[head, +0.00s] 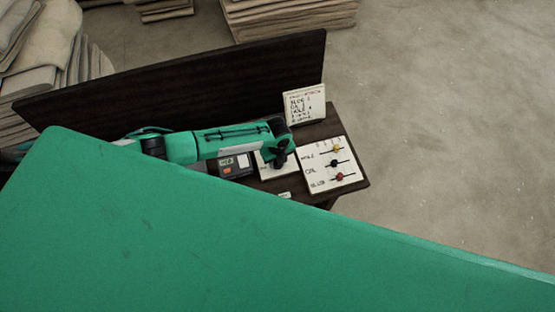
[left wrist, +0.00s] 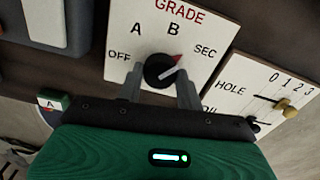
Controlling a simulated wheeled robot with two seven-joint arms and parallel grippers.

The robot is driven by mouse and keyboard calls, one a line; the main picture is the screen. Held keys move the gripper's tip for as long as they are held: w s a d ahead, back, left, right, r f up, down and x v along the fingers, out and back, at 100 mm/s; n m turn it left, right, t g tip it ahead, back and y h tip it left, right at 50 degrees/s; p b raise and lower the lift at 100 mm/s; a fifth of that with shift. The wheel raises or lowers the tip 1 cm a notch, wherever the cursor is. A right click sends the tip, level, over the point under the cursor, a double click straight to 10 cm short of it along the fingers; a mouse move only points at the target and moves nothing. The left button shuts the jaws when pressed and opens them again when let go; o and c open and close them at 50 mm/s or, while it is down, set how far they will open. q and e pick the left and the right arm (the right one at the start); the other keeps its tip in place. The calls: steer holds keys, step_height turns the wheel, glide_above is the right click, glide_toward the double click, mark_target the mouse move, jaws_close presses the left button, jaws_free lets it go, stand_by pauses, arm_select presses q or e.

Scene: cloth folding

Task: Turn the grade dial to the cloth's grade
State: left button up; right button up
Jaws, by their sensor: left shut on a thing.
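The grade dial is a black knob (left wrist: 158,74) on a white panel (left wrist: 120,72) marked GRADE, with OFF, A, B and SEC around it. Its red-tipped pointer faces up and right, between B and SEC. My left gripper (left wrist: 161,88) has one finger on each side of the knob and is shut on it. In the head view my left gripper (head: 279,158) is over the dial panel (head: 265,170) and hides most of it. A small tag (left wrist: 49,104) reading A shows at the lower left of the wrist view. My right gripper is out of view.
A slider panel (head: 318,180) with yellow, dark and red knobs stands right of the dial. A sign (head: 304,104) with small, unreadable lines stands behind. A grey and dark box (head: 232,166) is left of the dial. Cloth stacks (head: 290,17) lie beyond the dark backboard (head: 200,85).

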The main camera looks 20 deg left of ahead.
arm_select(q)
steer(key=shift+m, duration=0.7)
steer(key=o, duration=1)
steer(key=shift+r, duration=6.9)
